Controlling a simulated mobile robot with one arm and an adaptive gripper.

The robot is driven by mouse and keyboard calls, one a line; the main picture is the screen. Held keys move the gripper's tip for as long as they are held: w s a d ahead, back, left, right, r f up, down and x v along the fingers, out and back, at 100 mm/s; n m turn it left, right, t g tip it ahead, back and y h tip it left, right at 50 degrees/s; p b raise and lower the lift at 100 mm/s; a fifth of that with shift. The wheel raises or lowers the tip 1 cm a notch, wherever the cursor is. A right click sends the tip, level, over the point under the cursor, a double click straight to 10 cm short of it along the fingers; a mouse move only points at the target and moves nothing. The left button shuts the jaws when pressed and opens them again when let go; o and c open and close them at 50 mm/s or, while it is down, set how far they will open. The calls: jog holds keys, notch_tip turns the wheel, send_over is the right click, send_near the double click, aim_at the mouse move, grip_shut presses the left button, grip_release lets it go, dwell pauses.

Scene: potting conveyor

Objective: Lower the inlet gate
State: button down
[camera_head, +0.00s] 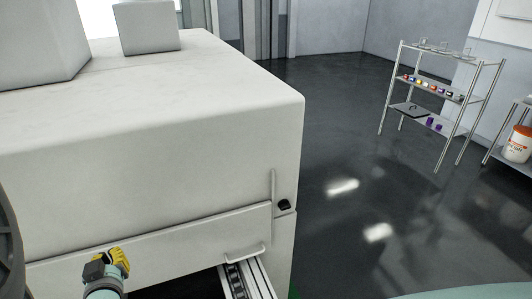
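A large off-white machine housing (150,125) fills the left side. A wide pale panel (170,247), which looks like the inlet gate, runs along its lower front. A pale bar handle (245,252) is on the panel's lower right part. A conveyor (247,281) comes out below the handle, with a dark gap beside it under the panel's edge. At the lower left, a yellow and dark grey piece on a teal part looks like my gripper (115,262). It is apart from the handle, to its left. Its fingers are not clear.
A small black knob (284,204) sits at the housing's right corner, by a thin upright strip (273,185). A metal shelf rack (440,92) with small items and a white and orange bucket (518,144) stand at the right. The dark floor (370,190) between is clear.

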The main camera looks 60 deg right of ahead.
aim_at(117, 234)
jog(key=shift+m+g+h, duration=0.3)
jog(key=shift+m+h, duration=0.1)
jog(key=shift+m, duration=0.5)
jog(key=x, duration=0.3)
jog(key=r+x, duration=0.1)
jog(key=x, duration=0.2)
jog(key=r+x, duration=0.1)
jog(key=x, duration=0.2)
jog(key=shift+w, duration=0.5)
notch_tip(117, 234, down, 4)
jog(key=shift+r+b, duration=0.2)
jog(key=shift+b, duration=0.6)
jog(key=shift+f, duration=0.25)
jog(key=shift+f+b, duration=0.1)
jog(key=shift+b, duration=0.2)
